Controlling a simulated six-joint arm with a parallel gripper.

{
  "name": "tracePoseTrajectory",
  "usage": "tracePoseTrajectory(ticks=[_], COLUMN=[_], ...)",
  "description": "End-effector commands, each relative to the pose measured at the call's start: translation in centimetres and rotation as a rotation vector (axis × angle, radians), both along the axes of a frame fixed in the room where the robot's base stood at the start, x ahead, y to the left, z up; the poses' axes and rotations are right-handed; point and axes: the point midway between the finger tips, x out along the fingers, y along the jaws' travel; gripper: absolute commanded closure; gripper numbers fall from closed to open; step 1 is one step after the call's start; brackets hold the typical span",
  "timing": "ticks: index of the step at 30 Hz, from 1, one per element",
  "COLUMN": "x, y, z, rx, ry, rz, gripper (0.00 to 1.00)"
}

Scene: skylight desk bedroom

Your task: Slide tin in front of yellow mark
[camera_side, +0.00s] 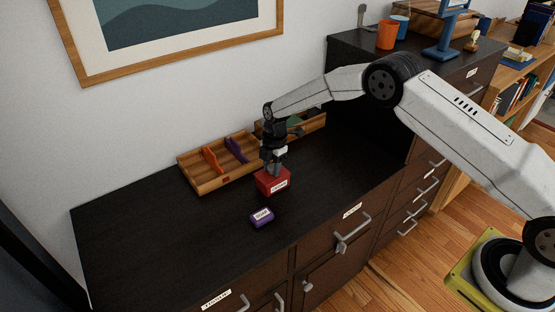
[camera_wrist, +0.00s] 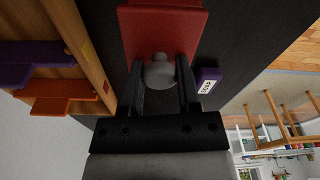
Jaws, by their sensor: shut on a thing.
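The red tin (camera_side: 273,181) has a white label on its front and stands on the dark cabinet top, in front of the wooden tray. It also fills the top of the wrist view (camera_wrist: 186,25). My gripper (camera_side: 274,165) is above it, its two fingers (camera_wrist: 161,88) on either side of a grey round knob (camera_wrist: 160,72) and shut on it. A small yellow mark (camera_wrist: 88,51) shows on the wooden tray's front edge in the wrist view, left of the tin. I cannot make out this mark in the side view.
The wooden tray (camera_side: 207,187) holds orange and purple pieces and has a red mark (camera_wrist: 106,88) on its front. A small labelled purple box (camera_side: 262,217) lies in front of the tin. The cabinet top is clear to the left and right.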

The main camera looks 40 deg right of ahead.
Motion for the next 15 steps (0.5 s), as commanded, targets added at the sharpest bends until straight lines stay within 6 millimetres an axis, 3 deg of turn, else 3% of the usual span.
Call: tracePoseTrajectory(ticks=[15], x=[0.97], y=[0.53], z=[-0.05], rx=[0.0], ry=[0.0], rz=[0.0], gripper=[1.0])
